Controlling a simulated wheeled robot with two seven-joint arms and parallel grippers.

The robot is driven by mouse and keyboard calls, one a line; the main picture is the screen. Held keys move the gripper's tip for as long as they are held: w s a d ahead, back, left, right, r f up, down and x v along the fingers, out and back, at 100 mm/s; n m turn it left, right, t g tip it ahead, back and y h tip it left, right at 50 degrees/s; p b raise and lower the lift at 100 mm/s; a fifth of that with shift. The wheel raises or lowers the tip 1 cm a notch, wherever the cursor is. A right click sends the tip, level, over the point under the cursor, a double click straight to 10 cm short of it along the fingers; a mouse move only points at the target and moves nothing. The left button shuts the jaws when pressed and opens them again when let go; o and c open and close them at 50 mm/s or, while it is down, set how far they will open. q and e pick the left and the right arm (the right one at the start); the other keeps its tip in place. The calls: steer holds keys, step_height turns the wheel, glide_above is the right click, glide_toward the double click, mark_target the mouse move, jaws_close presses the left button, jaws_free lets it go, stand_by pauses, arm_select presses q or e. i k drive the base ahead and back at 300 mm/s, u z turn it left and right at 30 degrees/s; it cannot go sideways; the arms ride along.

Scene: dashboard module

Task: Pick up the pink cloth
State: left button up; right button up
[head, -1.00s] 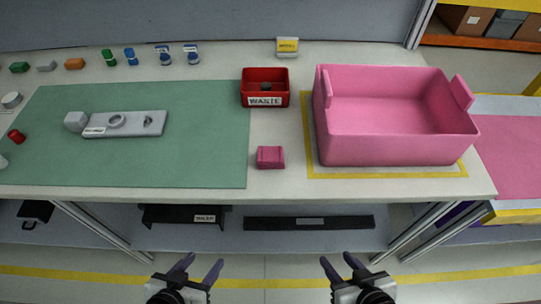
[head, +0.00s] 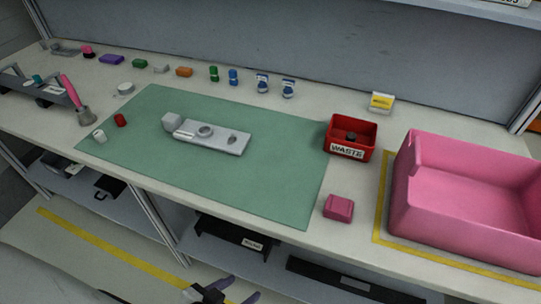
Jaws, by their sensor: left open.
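The pink cloth (head: 338,207) is a small folded block. It lies on the pale bench top, just right of the green mat and left of the large pink bin. My left gripper (head: 227,287) shows at the bottom edge of the head view, below and in front of the bench. It is open and empty, well apart from the cloth. My right gripper is out of the picture.
A red waste box (head: 350,138) stands behind the cloth. The large pink bin (head: 465,205) fills the right side. A grey module (head: 211,136) lies on the green mat (head: 265,185). Small bottles and blocks line the back. A tool rack (head: 35,88) stands far left.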

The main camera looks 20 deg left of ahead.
mark_target(336, 208)
steer(key=z, duration=1.7)
steer(key=k, duration=0.7)
steer(key=u, duration=1.6)
